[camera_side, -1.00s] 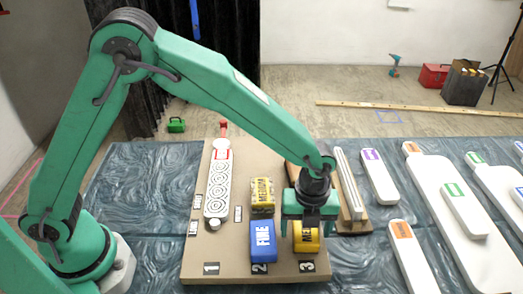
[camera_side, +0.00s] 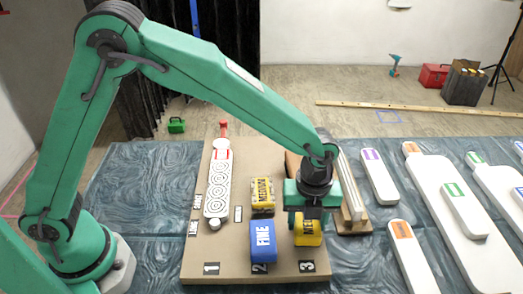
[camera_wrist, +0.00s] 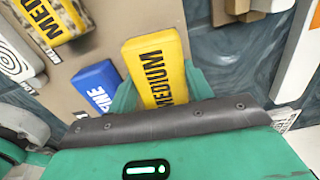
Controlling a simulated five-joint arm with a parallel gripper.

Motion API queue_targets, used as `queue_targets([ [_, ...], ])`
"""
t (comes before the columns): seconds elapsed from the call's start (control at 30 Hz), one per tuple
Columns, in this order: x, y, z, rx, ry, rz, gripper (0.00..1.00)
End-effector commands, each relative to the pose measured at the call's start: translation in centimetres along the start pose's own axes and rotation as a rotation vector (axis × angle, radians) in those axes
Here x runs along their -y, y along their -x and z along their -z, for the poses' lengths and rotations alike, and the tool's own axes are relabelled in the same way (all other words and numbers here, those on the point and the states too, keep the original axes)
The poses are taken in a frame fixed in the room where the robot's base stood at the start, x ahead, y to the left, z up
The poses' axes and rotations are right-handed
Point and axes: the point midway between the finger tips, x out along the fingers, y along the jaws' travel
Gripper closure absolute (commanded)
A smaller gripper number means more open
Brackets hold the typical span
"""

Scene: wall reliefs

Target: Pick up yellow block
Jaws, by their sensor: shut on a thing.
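A blue block (camera_side: 263,240) marked FINE stands close to the left of the held block. A worn yellow-and-black MEDIUM block (camera_side: 262,195) lies behind the blue one. A white patterned strip (camera_side: 218,185) is at left, and white panels (camera_side: 455,205) lie at right.

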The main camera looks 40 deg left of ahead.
Motion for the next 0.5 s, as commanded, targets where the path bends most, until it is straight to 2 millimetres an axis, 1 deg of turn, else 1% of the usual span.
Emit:
queue_targets([
  [0.03,0.1,0.9,0.0,0.001,0.000,0.005,0.73],
  [0.07,0.1,1.4,0.0,0.001,0.000,0.005,0.73],
  [0.1,0.0,1.9,0.4,0.001,-0.002,0.003,0.73],
  [0.5,-2.3,5.9,7.2,0.000,-0.005,0.003,0.73],
])
